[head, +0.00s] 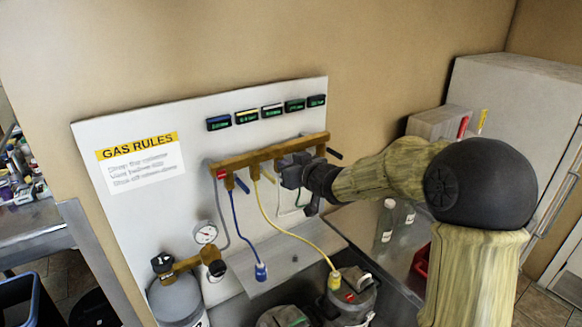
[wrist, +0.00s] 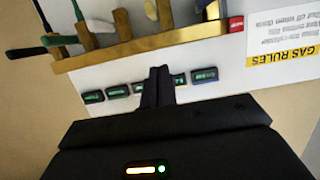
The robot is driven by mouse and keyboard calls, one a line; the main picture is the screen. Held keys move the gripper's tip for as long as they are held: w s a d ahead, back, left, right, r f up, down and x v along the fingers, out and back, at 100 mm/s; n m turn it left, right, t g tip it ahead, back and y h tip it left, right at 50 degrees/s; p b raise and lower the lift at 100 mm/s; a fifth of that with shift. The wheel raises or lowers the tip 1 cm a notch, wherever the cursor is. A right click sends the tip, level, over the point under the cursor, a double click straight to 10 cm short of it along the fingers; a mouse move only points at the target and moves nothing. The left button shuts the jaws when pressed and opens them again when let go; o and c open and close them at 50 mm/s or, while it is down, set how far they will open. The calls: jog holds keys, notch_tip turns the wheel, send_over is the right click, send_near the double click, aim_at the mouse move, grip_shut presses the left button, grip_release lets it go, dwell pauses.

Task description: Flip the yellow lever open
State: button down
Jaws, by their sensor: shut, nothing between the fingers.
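The brass manifold (head: 268,151) runs along the white board and carries a row of levers. A blue lever (head: 242,185) is near its left end and a black lever (head: 335,153) at its right end. The yellow lever is hard to make out beside my gripper in the head view; a pale yellow piece (wrist: 150,10) at the top edge of the wrist view appears to be it. My gripper (head: 292,175) is in front of the manifold, and its shut, empty fingers (wrist: 160,85) show in the wrist view. Contact with the lever cannot be told.
A yellow hose (head: 288,232) and a blue hose (head: 243,232) hang from the manifold. In the wrist view, a white lever (wrist: 97,25) and a green lever (wrist: 60,40) are close by. A gauge (head: 205,234) is lower left; a lidded bucket (head: 352,292) stands below.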

jog(key=p, duration=0.2)
send_over(275, 180)
jog(key=f, duration=0.1)
notch_tip(275, 180, down, 3)
jog(key=shift+w+r, duration=0.1)
jog(key=shift+d+f+p, duration=0.1)
jog(key=shift+f+p, duration=0.25)
jog(key=shift+f, duration=0.5)
jog(key=shift+f+b, duration=0.1)
jog(key=shift+b, duration=0.2)
